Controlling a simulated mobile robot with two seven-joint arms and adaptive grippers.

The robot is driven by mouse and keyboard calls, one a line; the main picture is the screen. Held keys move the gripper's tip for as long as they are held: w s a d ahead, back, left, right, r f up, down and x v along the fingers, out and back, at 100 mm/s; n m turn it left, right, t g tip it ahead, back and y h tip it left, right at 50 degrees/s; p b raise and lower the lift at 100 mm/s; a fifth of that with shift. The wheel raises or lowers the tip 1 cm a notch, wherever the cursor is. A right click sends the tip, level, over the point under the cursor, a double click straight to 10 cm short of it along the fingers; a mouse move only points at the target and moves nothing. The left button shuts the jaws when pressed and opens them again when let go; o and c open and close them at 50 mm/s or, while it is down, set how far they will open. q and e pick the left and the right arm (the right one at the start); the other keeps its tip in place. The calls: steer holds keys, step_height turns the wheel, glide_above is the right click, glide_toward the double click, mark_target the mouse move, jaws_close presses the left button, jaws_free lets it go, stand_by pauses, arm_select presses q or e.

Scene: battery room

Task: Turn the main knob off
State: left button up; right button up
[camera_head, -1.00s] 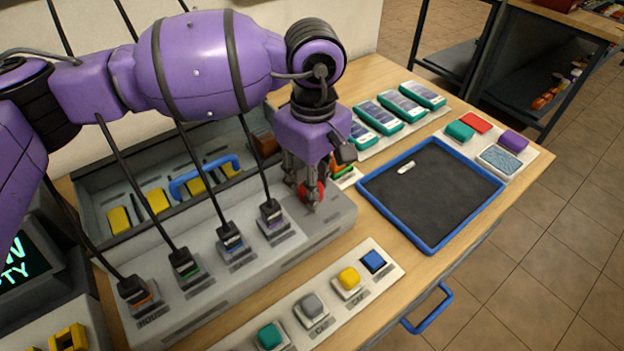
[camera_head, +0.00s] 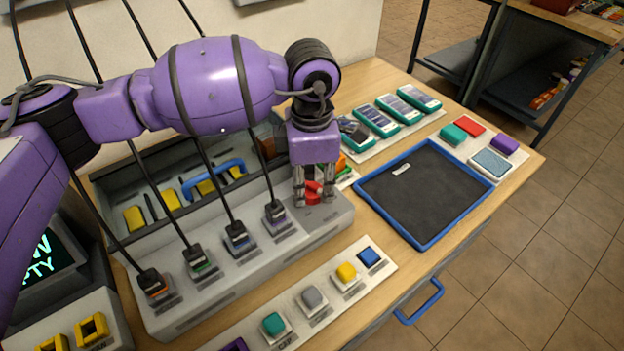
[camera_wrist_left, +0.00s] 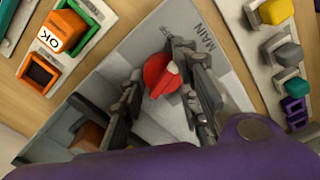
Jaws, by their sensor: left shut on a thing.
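The red main knob (camera_head: 313,190) sits at the right end of the grey charger box (camera_head: 335,213). In the left wrist view the red knob (camera_wrist_left: 160,74) shows beside the "MAIN" label, with its raised grip between my fingers. My left gripper (camera_head: 315,196) points down over the knob, and its fingers are closed on it from both sides. The same gripper (camera_wrist_left: 163,82) fills the middle of the left wrist view. My right gripper is not in view.
Several plugs with black cables (camera_head: 238,238) stand in the charger box left of the knob. A blue-rimmed black tray (camera_head: 430,238) lies to the right. A strip of coloured blocks (camera_head: 376,243) lies in front. Teal devices (camera_head: 402,108) lie behind.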

arm_select(q)
steer(key=n+p, duration=0.1)
steer(key=r+n, duration=0.1)
steer(key=n, duration=0.1)
steer(key=shift+w+p, duration=0.35)
steer(key=shift+p, duration=0.05)
steer(key=shift+a+n+p, duration=0.1)
steer(key=shift+n+p, duration=0.3)
steer(key=shift+n, duration=0.6)
steer(key=shift+a+n, duration=0.1)
steer(key=shift+n, duration=0.3)
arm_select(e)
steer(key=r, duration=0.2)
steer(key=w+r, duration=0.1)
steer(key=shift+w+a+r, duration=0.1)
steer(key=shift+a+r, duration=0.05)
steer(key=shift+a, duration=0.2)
arm_select(q)
steer(key=shift+f, duration=0.1)
steer(key=o, duration=1)
steer(key=shift+a+f, duration=0.1)
steer(key=shift+f, duration=0.05)
steer(key=shift+s+f, duration=0.15)
